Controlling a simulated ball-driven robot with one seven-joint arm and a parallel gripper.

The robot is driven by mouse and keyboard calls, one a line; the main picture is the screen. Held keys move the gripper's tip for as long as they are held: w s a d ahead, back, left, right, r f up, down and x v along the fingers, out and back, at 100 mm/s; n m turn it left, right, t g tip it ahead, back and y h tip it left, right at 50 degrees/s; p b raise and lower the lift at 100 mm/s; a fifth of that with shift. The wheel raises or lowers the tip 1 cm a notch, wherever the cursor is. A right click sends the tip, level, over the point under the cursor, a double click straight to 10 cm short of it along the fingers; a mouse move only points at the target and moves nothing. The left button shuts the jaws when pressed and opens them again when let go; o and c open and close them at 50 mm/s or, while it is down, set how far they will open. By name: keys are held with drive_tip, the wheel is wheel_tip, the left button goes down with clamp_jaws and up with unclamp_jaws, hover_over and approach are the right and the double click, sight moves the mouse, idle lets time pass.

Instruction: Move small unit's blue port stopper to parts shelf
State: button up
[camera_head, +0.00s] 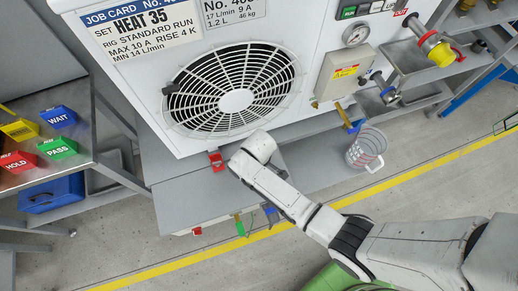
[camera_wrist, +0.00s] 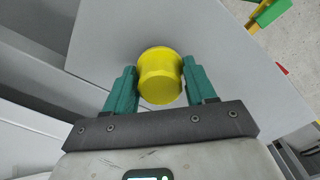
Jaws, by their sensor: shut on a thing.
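In the wrist view, my gripper (camera_wrist: 159,66) is shut on a yellow cylindrical stopper (camera_wrist: 160,86), with a teal finger on each side. A light grey flat surface lies behind the stopper; whether they touch cannot be told. In the head view, my white arm reaches to the front of the large white fan unit (camera_head: 110,95), and its fingers and the stopper are hidden. A blue-ringed port (camera_head: 388,93) at the right of the unit shows no yellow stopper. A red-ringed port (camera_head: 421,36) above it carries another yellow stopper (camera_head: 442,55).
A grey shelf (camera_head: 172,205) runs below the fan unit. At left, a steel table (camera_head: 75,175) bears HOLD, PASS and WAIT blocks, with a blue box (camera_head: 52,193) below. A yellow line (camera_head: 410,172) crosses the floor.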

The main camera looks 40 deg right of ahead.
drive_tip(key=shift+f, duration=0.2)
drive_tip(key=o, duration=1.2)
drive_tip(key=shift+o, duration=0.2)
drive_tip(key=shift+r, duration=0.15)
wheel_tip(320, 180, up, 11)
drive_tip(key=shift+f, duration=0.2)
